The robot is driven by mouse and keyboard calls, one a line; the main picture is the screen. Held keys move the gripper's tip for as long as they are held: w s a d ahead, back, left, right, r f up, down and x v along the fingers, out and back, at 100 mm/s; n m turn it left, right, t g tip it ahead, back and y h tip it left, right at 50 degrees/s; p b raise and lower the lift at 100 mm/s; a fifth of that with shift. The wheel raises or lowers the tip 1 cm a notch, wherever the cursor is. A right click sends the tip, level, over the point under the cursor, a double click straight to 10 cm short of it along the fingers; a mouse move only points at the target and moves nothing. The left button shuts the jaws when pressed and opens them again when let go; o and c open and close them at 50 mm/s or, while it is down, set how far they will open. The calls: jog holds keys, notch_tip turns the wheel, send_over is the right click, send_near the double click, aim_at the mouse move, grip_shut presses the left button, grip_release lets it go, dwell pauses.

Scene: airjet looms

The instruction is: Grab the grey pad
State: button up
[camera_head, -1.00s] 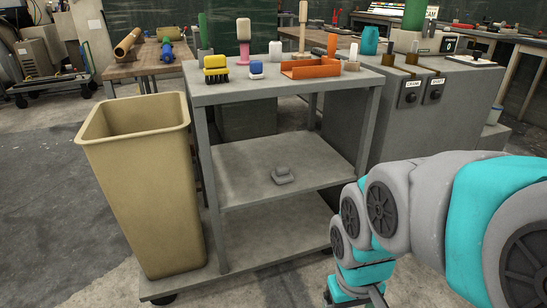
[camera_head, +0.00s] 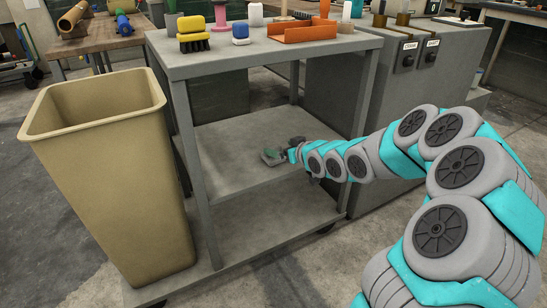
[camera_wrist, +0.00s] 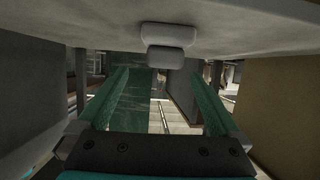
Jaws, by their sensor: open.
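The grey pad (camera_wrist: 170,34) is a rounded block with a smaller rounded block (camera_wrist: 165,57) on it. It rests on the cart's middle shelf (camera_head: 235,140). The wrist view shows the shelf upside down, along the top. My gripper (camera_wrist: 160,76) is open, its two green fingers apart with nothing between them. The pad is ahead of the fingertips, roughly centred between them in the picture; I see no contact. In the head view my gripper (camera_head: 272,155) reaches over the middle shelf, and the pad is hard to tell from it there.
A tan bin (camera_head: 110,180) stands left of the cart. The cart's top (camera_head: 260,52) is above my gripper and holds a yellow brush (camera_head: 193,37), an orange tray (camera_head: 303,31) and other items. Grey cart posts (camera_head: 361,130) stand close to my arm. The middle shelf is otherwise bare.

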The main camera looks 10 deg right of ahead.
aim_at(271, 146)
jog(key=x, duration=0.2)
jog(key=shift+w+a, duration=0.15)
jog(key=shift+w, duration=0.1)
jog(key=x, duration=0.4)
jog(key=shift+s+a+f, duration=0.1)
jog(key=shift+a+f, duration=0.15)
jog(key=shift+w+a+f, duration=0.1)
jog(key=shift+w+f, duration=0.05)
jog(key=shift+w, duration=0.25)
jog(key=c, duration=1.4)
